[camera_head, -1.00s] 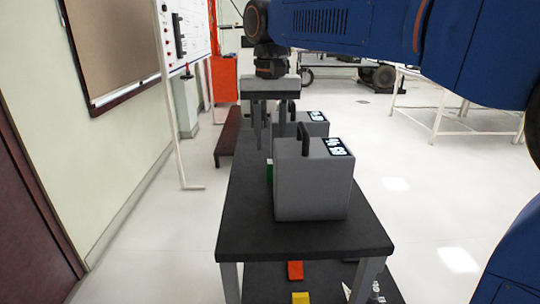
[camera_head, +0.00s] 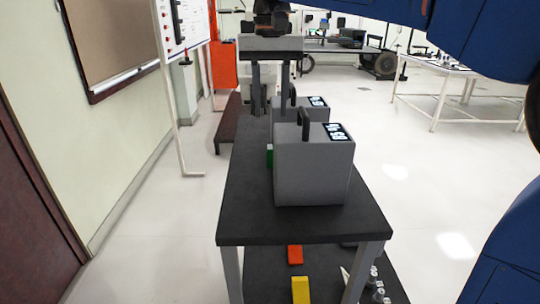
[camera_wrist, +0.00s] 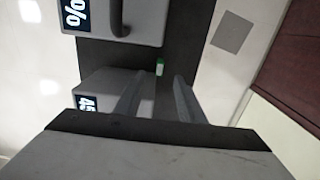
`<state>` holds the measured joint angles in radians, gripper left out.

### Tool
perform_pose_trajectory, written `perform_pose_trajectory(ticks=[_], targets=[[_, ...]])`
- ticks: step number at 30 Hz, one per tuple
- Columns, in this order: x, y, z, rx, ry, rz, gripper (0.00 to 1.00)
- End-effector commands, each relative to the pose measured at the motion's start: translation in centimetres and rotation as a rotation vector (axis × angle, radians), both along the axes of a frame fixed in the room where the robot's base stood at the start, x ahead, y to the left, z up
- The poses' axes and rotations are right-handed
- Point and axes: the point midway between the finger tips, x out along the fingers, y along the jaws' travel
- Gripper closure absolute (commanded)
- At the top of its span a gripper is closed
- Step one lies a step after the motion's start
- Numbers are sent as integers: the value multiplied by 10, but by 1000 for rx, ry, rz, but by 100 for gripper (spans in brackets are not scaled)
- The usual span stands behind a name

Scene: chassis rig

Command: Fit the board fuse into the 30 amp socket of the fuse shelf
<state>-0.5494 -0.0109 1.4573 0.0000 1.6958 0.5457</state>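A small green block (camera_head: 270,155), probably the board fuse, stands on the black table (camera_head: 240,210), at the left side of the near grey case (camera_head: 312,170). In the wrist view it shows as a small green piece with a white part (camera_wrist: 159,67). My gripper (camera_head: 270,108) is above the table, higher than the block, with two fingers apart and nothing between them. In the wrist view the block appears beyond the gap between my fingers (camera_wrist: 158,88). I cannot pick out the fuse shelf or its 30 amp socket for sure.
A second grey case (camera_head: 300,108) stands behind the near one; both have top handles and labels. A red block (camera_head: 295,254) and a yellow block (camera_head: 300,289) lie on the lower shelf. A white panel (camera_head: 186,22) stands at left.

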Motion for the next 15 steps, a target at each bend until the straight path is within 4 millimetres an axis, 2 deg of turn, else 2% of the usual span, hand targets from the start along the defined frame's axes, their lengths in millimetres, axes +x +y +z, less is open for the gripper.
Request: perform_pose_trajectory(ticks=[9, 15], targets=[[0, 0, -55, -1, 1, 0, 64], [0, 0, -71, 0, 1, 0, 64]])
